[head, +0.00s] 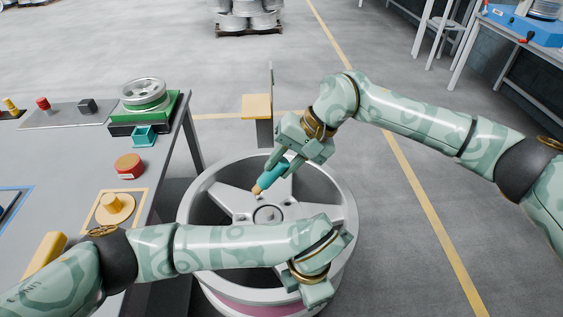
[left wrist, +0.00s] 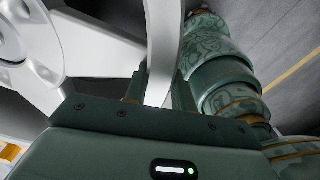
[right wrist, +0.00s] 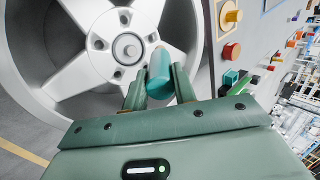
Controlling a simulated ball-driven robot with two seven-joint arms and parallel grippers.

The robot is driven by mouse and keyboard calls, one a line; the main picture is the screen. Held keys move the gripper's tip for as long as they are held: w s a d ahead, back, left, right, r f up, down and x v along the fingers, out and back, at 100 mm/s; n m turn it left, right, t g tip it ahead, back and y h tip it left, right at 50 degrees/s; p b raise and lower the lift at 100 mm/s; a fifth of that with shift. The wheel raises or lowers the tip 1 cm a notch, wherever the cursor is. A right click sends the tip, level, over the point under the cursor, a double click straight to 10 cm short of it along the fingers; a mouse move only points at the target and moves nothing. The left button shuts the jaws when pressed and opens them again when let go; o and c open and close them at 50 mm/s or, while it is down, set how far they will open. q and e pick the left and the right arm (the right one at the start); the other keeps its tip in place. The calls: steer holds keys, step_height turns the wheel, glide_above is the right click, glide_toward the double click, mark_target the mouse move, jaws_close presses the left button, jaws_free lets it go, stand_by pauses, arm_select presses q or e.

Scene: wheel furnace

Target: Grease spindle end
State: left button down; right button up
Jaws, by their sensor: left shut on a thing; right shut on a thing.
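A large white spoked wheel (head: 187,208) lies in front of me, with a round spindle end (head: 267,213) at its hub. The hub also shows in the right wrist view (right wrist: 127,48). My right gripper (head: 281,166) is shut on a teal grease tool (head: 270,178) with an orange tip. The tool slants down over the wheel, its tip close to the hub; I cannot tell whether it touches. It also shows in the right wrist view (right wrist: 159,75). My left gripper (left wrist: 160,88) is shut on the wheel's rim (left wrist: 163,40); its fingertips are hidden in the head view.
A grey table (head: 75,165) stands at the left with a green fixture (head: 145,112) holding a small wheel, a teal box (head: 144,136), a red button (head: 129,164) and a yellow knob (head: 115,206). Stacked wheels (head: 247,15) stand far back.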

arm_select(q)
steer(key=shift+s+f, duration=0.1)
steer(key=shift+s, duration=0.15)
arm_select(e)
steer(key=shift+d+f, duration=2)
steer(key=shift+f, duration=1.65)
steer(key=shift+a+r, duration=0.65)
steer(key=shift+r, duration=0.65)
steer(key=shift+a+r, duration=0.7)
steer(key=shift+r, duration=0.6)
steer(key=shift+a+r, duration=0.65)
steer(key=shift+r, duration=0.65)
arm_select(q)
steer(key=c, duration=1.1)
jaws_free()
steer(key=shift+w, duration=0.1)
arm_select(e)
steer(key=shift+s, duration=0.1)
